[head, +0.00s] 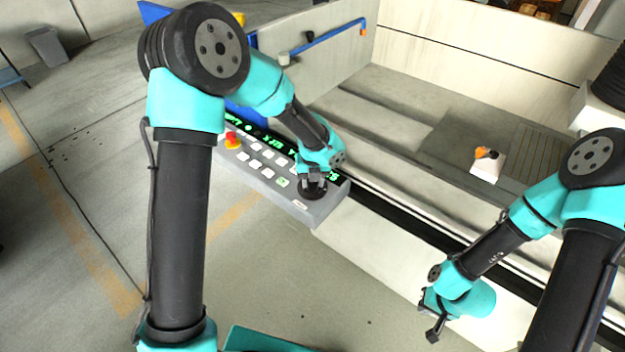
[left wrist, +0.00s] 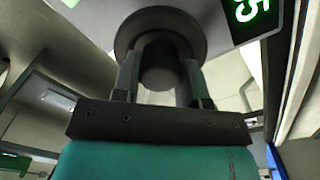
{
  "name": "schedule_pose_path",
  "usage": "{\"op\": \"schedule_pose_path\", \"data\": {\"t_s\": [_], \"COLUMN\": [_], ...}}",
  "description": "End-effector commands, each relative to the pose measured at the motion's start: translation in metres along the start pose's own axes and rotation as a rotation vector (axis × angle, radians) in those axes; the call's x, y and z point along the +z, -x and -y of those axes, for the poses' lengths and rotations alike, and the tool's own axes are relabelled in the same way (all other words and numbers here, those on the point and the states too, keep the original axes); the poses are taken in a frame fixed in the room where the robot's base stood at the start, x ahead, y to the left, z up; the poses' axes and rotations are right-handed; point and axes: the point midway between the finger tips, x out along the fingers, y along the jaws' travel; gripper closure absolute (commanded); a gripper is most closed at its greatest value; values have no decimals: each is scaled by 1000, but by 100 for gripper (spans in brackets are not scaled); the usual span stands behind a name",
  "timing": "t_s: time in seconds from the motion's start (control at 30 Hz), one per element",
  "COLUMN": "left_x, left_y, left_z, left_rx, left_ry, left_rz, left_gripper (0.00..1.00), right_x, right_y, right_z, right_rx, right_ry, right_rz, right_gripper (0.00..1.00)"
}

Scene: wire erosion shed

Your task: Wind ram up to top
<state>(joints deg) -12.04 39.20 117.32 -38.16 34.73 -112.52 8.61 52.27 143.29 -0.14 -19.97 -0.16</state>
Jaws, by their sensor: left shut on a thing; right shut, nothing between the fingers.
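A grey control panel (head: 246,170) with a green lit display, white buttons and a red knob on a yellow base sits in the middle left of the head view. A round dark knob (head: 311,190) is at the panel's right end. My left gripper (head: 313,180) is shut on this knob; in the left wrist view the knob (left wrist: 160,25) stands between the two fingers (left wrist: 160,85). Part of the display, with a green digit, shows beside it. My right gripper (head: 436,327) is shut and empty, low in front of the machine's near wall. I cannot make out the ram for certain.
A pale machine tank (head: 400,140) with ledges fills the right side. A small white block (head: 487,164) with an orange and black part sits inside it. A blue rod (head: 325,42) is on the back wall. The floor at left is mostly clear.

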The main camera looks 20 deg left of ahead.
Motion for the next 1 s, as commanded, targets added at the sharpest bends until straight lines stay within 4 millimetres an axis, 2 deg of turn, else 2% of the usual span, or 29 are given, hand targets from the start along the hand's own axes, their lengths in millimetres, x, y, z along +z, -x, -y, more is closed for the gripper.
{"op": "schedule_pose_path", "data": {"t_s": [1.0], "left_x": [0], "left_y": [0], "left_z": [0], "left_rx": [0], "left_ry": [965], "left_rz": [-20], "left_gripper": [84], "right_x": [0], "right_y": [0], "right_z": [0], "right_rx": [0], "right_ry": [0], "right_rz": [0], "right_gripper": [100]}}
